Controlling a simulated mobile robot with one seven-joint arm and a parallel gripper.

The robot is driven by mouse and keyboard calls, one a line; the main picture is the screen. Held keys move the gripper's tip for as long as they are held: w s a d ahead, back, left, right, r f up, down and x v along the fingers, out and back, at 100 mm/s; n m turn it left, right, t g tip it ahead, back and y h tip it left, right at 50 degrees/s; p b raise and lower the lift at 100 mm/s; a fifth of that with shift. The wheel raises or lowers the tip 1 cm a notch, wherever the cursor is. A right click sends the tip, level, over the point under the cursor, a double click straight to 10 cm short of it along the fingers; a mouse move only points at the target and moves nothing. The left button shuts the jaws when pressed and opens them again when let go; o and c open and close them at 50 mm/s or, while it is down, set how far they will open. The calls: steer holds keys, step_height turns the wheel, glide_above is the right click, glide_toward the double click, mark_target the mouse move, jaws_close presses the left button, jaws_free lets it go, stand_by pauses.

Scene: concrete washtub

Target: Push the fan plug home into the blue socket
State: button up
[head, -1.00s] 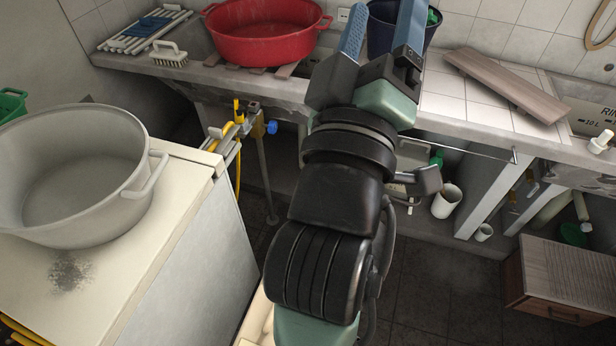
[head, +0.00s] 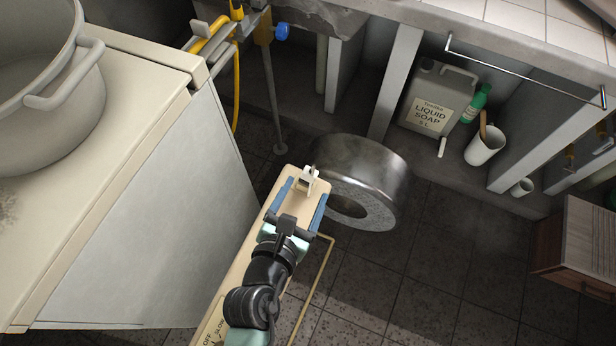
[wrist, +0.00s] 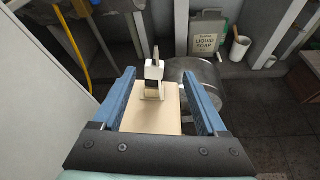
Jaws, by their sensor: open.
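My gripper (head: 305,196) is open, with one blue finger on each side of a small white block with a dark upper part (head: 308,179). The block may be the fan plug, but I cannot tell for sure. In the wrist view the block (wrist: 153,76) stands on a cream surface between and just beyond the open fingers (wrist: 159,80); no contact shows. The cream body (head: 236,272) is long and narrow, with "OFF" and "SLOW" lettering at its near end. I cannot make out a blue socket in either view.
A metal drum (head: 375,165) is close on the right. A white cabinet (head: 165,190) with a large pot (head: 60,110) stands left. Yellow hose (head: 236,85) and a blue-handled tap (head: 281,33) are behind. A soap can (head: 430,105) and white cup (head: 485,145) sit farther right.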

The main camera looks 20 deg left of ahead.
mark_target(312, 170)
steer(key=b+x, duration=0.1)
steer(key=x, duration=0.4)
steer(key=shift+w+f, duration=0.15)
steer(key=shift+w, duration=0.2)
steer(key=w+f+b, duration=0.1)
steer(key=w+a+f+b, duration=0.1)
steer(key=w, duration=0.1)
steer(key=shift+w+f+b, duration=0.2)
steer(key=shift+f+b, duration=0.05)
steer(key=shift+b, duration=0.15)
steer(key=shift+w+a+f, duration=0.1)
steer(key=shift+w, duration=0.4)
steer(key=shift+c, duration=0.3)
jaws_close()
